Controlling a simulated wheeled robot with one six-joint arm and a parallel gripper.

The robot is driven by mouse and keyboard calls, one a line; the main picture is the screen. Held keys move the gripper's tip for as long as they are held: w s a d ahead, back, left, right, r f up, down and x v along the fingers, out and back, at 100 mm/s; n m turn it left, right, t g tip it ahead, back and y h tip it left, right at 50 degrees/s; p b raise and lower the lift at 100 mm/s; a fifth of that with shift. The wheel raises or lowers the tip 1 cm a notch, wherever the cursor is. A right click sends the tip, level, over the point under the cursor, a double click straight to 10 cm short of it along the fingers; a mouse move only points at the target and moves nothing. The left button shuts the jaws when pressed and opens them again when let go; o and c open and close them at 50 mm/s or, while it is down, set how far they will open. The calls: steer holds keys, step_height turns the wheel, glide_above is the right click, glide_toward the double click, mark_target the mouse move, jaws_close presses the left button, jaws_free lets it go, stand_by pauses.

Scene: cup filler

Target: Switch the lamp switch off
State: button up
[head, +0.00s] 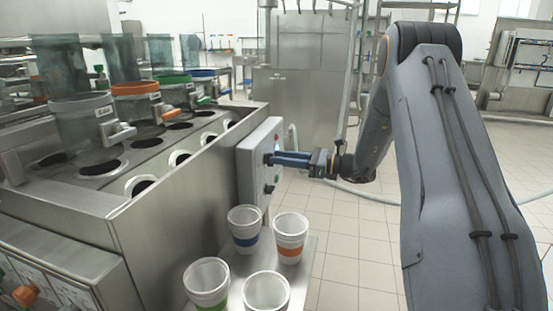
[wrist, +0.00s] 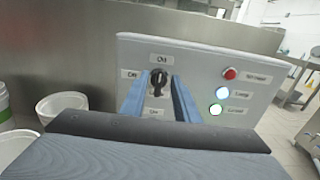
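The lamp switch (wrist: 157,82) is a black rotary knob on the pale control panel (wrist: 204,62), with small labels above, left and below it. In the wrist view my gripper (wrist: 158,90) has its two blue fingers apart, one on each side of the knob; I cannot tell whether they touch it. In the head view my gripper (head: 272,159) reaches the face of the panel (head: 246,165) from the right, and its fingertips cover the knob there.
Several striped cups (head: 291,236) stand on a metal shelf below my gripper. The steel counter (head: 180,215) with dispensers is at left. Open tiled floor lies right.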

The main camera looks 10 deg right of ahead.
steer(key=shift+x, duration=0.9)
jaws_close()
